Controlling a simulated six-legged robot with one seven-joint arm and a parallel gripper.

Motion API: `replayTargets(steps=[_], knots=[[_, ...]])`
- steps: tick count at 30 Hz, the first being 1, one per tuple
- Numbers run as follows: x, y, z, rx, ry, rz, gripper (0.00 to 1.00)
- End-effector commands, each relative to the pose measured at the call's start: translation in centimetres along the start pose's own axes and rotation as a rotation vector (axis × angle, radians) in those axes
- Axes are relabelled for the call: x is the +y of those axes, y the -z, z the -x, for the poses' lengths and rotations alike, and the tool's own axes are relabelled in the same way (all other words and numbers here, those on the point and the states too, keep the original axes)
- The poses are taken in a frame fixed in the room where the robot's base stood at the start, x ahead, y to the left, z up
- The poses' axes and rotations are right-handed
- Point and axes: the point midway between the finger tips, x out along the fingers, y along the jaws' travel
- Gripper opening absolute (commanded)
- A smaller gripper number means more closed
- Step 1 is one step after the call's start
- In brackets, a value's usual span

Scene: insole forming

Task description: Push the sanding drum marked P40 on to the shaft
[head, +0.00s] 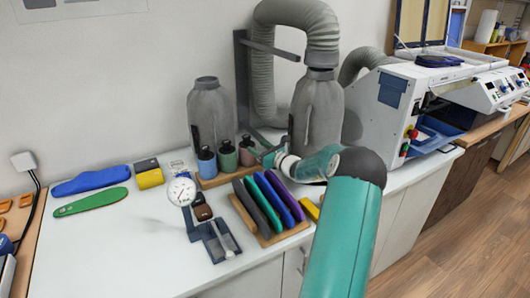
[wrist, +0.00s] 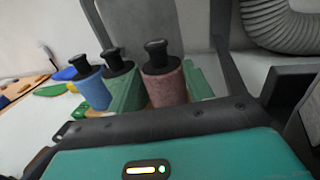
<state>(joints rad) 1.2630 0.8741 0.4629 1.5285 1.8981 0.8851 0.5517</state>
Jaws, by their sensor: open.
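Three sanding drums with black tops stand upright in a row on a wooden base: a blue one (head: 207,163), a green one (head: 228,160) and a reddish one (head: 247,155). No P40 mark can be read on any of them. In the wrist view the blue drum (wrist: 92,88) and the green drum (wrist: 120,82) are left of the reddish drum (wrist: 164,82), which is nearest the middle. My gripper (head: 266,157) is open beside the reddish drum, with green finger parts showing on both sides of it in the wrist view. I cannot make out the shaft.
Grey machine bodies (head: 212,112) with a ribbed hose (head: 312,30) stand behind the drums. A wooden tray (head: 264,238) of coloured strips lies in front, beside a dial gauge (head: 182,192). Insoles (head: 92,203) lie left. A white machine (head: 378,118) stands right.

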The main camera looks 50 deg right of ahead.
Motion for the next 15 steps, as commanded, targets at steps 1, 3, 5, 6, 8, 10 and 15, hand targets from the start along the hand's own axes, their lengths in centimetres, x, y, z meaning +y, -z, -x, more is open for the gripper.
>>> replayTargets(steps=[1,3,5,6,8,10,15], knots=[[0.2,0.1,-0.7,0.0,-0.003,-0.001,0.51],[0.2,0.0,-1.6,0.0,-0.003,0.0,0.51],[0.1,0.0,-2.2,-0.001,-0.003,0.0,0.51],[0.1,0.1,-2.7,0.0,-0.003,-0.001,0.51],[0.1,0.1,-3.4,0.0,-0.002,-0.001,0.51],[0.1,0.0,-4.0,0.0,-0.002,0.0,0.51],[0.1,0.1,-5.1,0.001,-0.002,0.0,0.51]])
